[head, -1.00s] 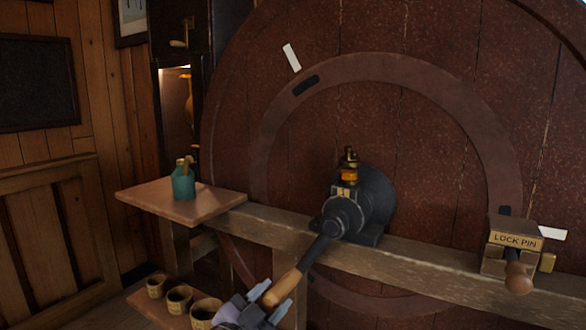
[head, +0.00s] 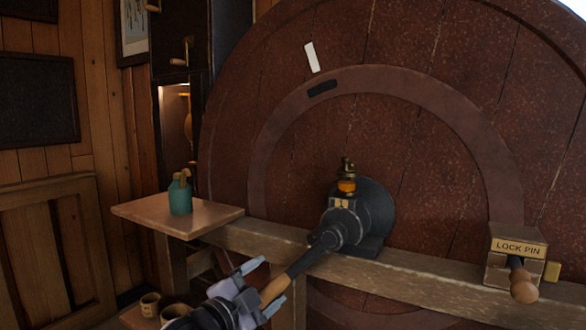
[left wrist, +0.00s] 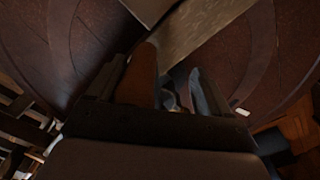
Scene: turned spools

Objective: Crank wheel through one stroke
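The large reddish-brown wheel (head: 420,150) fills the head view, with a white mark (head: 312,57) and a black mark (head: 322,88) at upper left. Its dark crank arm (head: 312,258) runs down-left from the hub (head: 362,212) to a wooden handle (head: 272,290). My left gripper (head: 263,286) is open with its fingers either side of the handle. In the left wrist view the handle (left wrist: 138,76) lies against or near the left finger, with a gap to the right finger. My right gripper is not in view.
A lock pin block (head: 516,255) with a wooden knob sits on the beam (head: 420,275) at right. A small wooden shelf (head: 150,212) holds a teal pot (head: 180,195). Cups (head: 150,305) stand low at left, close to my left arm.

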